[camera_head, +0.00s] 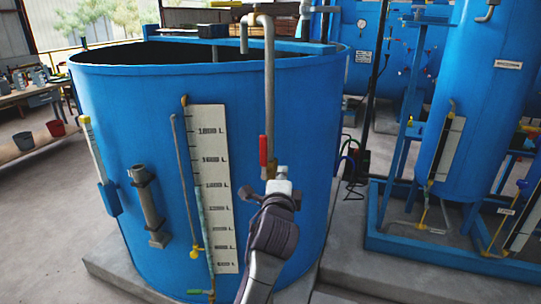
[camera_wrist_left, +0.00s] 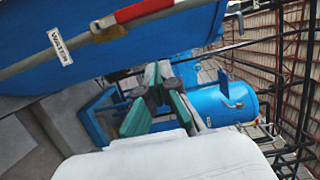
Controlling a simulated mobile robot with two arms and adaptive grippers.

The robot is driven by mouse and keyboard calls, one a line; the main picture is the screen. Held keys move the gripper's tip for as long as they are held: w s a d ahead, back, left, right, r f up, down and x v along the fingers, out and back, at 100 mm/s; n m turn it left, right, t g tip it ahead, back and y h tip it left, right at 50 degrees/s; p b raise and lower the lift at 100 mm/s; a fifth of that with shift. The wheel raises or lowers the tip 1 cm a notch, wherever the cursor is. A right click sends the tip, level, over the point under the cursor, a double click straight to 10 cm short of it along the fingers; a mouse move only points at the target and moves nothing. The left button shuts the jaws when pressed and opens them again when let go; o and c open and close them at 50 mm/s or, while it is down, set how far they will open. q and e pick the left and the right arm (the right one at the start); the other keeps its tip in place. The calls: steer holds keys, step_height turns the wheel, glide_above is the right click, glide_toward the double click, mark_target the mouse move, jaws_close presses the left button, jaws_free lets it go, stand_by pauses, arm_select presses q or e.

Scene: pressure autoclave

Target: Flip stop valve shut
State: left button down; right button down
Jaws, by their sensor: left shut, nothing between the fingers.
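The stop valve's red handle (camera_head: 263,150) is on the grey vertical pipe (camera_head: 269,90) at the front of the big blue tank (camera_head: 120,100). The handle lies along the pipe. In the left wrist view the red handle (camera_wrist_left: 142,10) shows at the top, along the pipe with a WATER label (camera_wrist_left: 60,45). My left gripper (camera_head: 279,184) is just below the handle and slightly right of it in the head view. Its fingers (camera_wrist_left: 153,78) are shut and empty, apart from the handle in the left wrist view. My right gripper is not in view.
A white litre scale (camera_head: 212,185) and a thin pipe with a yellow valve (camera_head: 194,252) are on the tank wall to the left. Another blue vessel (camera_head: 485,110) on a blue frame (camera_head: 440,255) stands at the right. Grey floor lies between them.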

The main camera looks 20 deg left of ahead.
mark_target(264, 157)
arm_select(q)
steer(key=shift+w, duration=0.1)
steer(key=w+a+p, duration=0.1)
steer(key=w+a, duration=0.1)
steer(key=w, duration=0.1)
steer(key=w+a+p, duration=0.1)
steer(key=w+a, duration=0.1)
steer(key=w, duration=0.1)
steer(key=w+a+p, duration=0.1)
steer(key=w+a, duration=0.1)
steer(key=w, duration=0.1)
steer(key=shift+w, duration=0.3)
steer(key=shift+a+r+n+p, duration=0.1)
steer(key=shift+a+n+p, duration=0.2)
steer(key=shift+p, duration=0.2)
